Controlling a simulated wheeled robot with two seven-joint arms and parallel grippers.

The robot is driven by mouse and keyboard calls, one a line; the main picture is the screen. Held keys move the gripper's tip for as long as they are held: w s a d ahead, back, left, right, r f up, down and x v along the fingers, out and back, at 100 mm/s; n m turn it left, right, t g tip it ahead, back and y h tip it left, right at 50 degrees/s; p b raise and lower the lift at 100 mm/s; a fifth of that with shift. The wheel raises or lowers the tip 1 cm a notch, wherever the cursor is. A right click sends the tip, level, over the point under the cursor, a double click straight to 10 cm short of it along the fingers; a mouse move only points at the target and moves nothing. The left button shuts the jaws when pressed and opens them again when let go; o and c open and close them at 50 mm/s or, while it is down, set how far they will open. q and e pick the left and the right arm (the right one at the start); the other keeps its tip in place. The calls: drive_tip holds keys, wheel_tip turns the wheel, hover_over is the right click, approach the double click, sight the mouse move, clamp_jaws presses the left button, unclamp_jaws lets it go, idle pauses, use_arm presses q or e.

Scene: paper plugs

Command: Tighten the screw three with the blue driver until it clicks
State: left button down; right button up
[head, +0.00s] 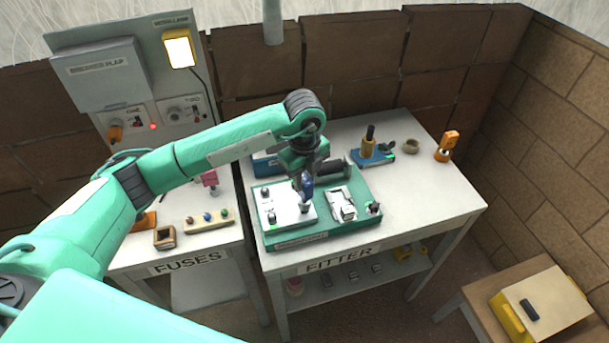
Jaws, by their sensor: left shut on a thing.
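My left gripper (303,172) is over the fitter table and shut on the blue driver (307,185). The driver points down at the white plate (284,215) on the green board (320,233). Small dark screws show on the plate, one at its upper left (266,192) and one at its lower left (271,217). The driver's tip is near the plate's right part. I cannot tell whether it sits in a screw, and I cannot read any screw numbers. My right gripper is not in view.
A silver part (342,204) sits on the board right of the plate. Behind stand a blue-based stand (373,155), a small bowl (411,146) and an orange tool (447,146). The fuses table (205,251) is at the left. The fitter table's right front (430,205) is clear.

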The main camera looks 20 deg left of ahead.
use_arm(q)
drive_tip(key=n+p, duration=0.1)
drive_tip(key=n, duration=0.2)
drive_tip(key=shift+n, duration=0.4)
drive_tip(key=n+p, duration=0.2)
drive_tip(key=n, duration=0.2)
drive_tip(key=shift+r+n, duration=0.1)
drive_tip(key=shift+n, duration=0.3)
drive_tip(key=n+p, duration=0.1)
drive_tip(key=n, duration=0.2)
drive_tip(key=shift+n, duration=0.5)
drive_tip(key=shift+f+b, duration=0.5)
drive_tip(key=shift+f, duration=0.7)
